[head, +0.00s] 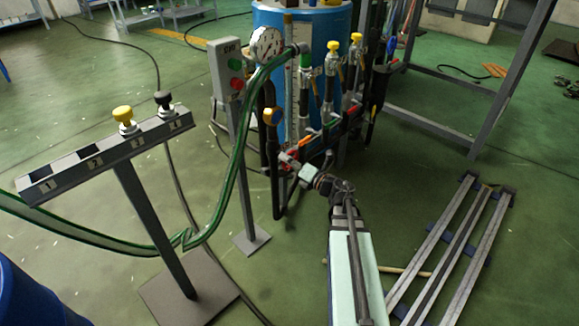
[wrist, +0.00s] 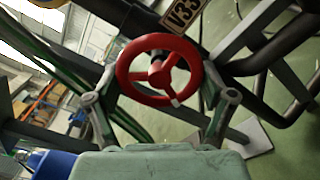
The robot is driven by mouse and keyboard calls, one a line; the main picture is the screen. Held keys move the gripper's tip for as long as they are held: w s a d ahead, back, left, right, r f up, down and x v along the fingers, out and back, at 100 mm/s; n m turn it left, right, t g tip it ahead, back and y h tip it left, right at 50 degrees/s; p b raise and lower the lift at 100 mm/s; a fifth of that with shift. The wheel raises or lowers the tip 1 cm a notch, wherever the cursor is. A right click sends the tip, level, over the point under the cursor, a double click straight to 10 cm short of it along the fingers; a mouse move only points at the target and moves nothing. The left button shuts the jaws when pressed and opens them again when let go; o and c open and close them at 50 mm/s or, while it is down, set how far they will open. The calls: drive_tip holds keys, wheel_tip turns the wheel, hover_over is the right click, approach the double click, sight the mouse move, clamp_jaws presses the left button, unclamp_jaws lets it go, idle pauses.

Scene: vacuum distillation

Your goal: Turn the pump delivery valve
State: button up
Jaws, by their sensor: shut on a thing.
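The valve handwheel (wrist: 159,69) is a red ring with three spokes, in the middle of the wrist view, near a tag (wrist: 184,14) reading "V33". My gripper (wrist: 162,92) has one finger on each side of the wheel and is shut on its rim. In the head view my gripper (head: 300,172) reaches the low pipework in front of the blue tank. Only a little of the red wheel (head: 287,159) shows there, and the contact of the fingertips is too small to make out.
A blue tank (head: 268,20) with a gauge (head: 267,44) and several yellow-topped valves stands behind. A control post (head: 229,75) and a green hose (head: 240,165) are close on the left. A metal rack (head: 437,262) lies on the floor at right. A valve stand (head: 105,152) is at left.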

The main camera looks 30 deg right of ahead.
drive_tip(key=shift+w+n+b, duration=0.1)
drive_tip(key=shift+n+b, duration=0.2)
drive_tip(key=shift+n, duration=0.3)
drive_tip(key=o, duration=1)
drive_tip(key=shift+v, duration=3.85)
